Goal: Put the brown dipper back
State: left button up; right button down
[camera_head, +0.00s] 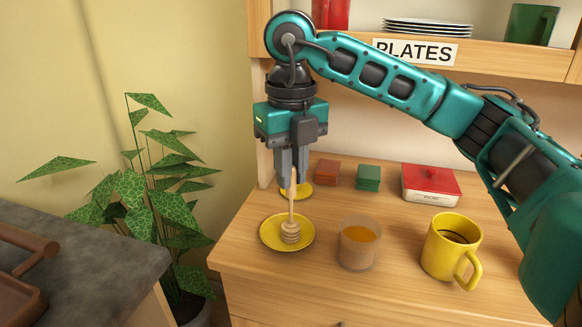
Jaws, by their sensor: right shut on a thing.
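The brown dipper (291,234) is pale wood with a ridged head at the bottom and a thin handle pointing up. It stands nearly upright, its head over the front yellow saucer (269,242); I cannot tell whether it touches it. My right gripper (293,185) points down and is shut on the upper handle. Just right of the saucer is a clear glass (358,252) with amber liquid, probably honey. My left gripper is out of view.
A second yellow item (301,191) lies behind my fingers, partly hidden. A yellow mug (446,248), red box (431,183), brown stack (327,172) and green stack (368,178) stand on the wooden top (330,291). A PLATES shelf (510,60) overhangs. A plant (160,190) is left.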

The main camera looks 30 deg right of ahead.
jog(key=c, duration=1.1)
grip_release()
jog(key=shift+r, duration=0.2)
pick_arm(q)
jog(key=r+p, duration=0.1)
jog(key=p, duration=0.1)
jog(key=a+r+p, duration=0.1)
jog(key=p, duration=0.1)
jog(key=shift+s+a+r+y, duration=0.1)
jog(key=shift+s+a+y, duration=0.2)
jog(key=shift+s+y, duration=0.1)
pick_arm(e)
notch_tip(320, 180, up, 12)
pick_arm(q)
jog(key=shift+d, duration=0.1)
pick_arm(e)
jog(key=shift+f, duration=0.1)
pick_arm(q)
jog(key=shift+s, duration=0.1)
